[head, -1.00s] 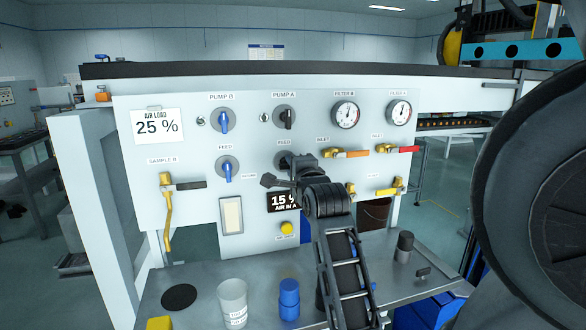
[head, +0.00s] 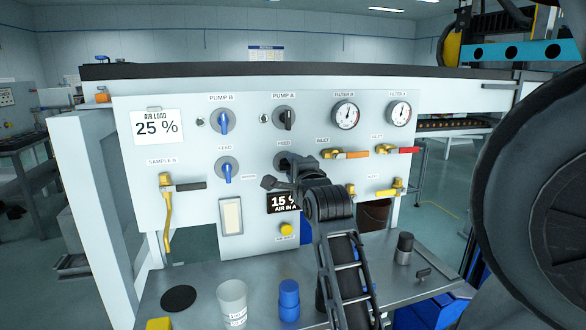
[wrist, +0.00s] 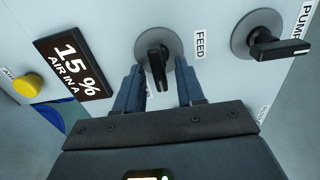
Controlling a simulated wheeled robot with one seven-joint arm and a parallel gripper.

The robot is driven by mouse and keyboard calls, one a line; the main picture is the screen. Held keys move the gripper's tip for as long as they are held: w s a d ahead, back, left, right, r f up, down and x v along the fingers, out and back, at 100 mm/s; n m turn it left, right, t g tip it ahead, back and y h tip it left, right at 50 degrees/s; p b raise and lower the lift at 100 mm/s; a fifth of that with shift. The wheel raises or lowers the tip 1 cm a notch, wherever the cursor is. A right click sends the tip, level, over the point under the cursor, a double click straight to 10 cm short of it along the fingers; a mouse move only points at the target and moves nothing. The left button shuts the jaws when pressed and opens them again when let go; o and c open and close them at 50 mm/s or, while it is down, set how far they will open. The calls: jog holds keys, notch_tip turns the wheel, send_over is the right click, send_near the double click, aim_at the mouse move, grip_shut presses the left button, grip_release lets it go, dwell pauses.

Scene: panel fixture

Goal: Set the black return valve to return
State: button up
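The black return valve (wrist: 157,62) is a black lever knob on a round grey disc, beside a FEED label (wrist: 201,43). In the wrist view its lever points down toward my gripper, away from the FEED label's side. A scrap of a label shows between the fingers, mostly hidden. In the head view only part of its disc (head: 282,158) shows behind my gripper (head: 296,176). In the wrist view my gripper (wrist: 159,86) is open, with one finger on each side of the lever and visible gaps between. I cannot tell whether a finger touches the disc.
The black PUMP A knob (wrist: 268,42) is right of the valve in the wrist view. The AIR IN A display (wrist: 73,67) reads 15 %. A yellow button (head: 287,228), blue feed valve (head: 227,170) and inlet handles (head: 345,154) are nearby. A cup (head: 232,300) and blue bottle (head: 289,299) stand below.

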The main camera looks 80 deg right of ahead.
jog(key=b+v, duration=0.1)
jog(key=v, duration=0.6)
jog(key=shift+a, duration=0.1)
dwell(0.4)
jog(key=w+a+f+n+t+y, duration=0.2)
jog(key=a+f+n+t+y, duration=0.15)
jog(key=a+f+n, duration=0.6)
jog(key=w+a+f+n+t+y, duration=0.25)
jog(key=a+f+n+y, duration=0.35)
jog(key=a, duration=0.7)
jog(key=s+a+f+n+y, duration=0.1)
jog(key=s+a+n+y, duration=0.2)
jog(key=s+a+n, duration=0.4)
jog(key=s+a+f+n+y, duration=0.1)
jog(key=s+a+n+y, duration=0.2)
jog(key=s+a+n, duration=0.4)
jog(key=a+n, duration=0.1)
jog(key=a, duration=0.4)
jog(key=shift+s+t, duration=0.3)
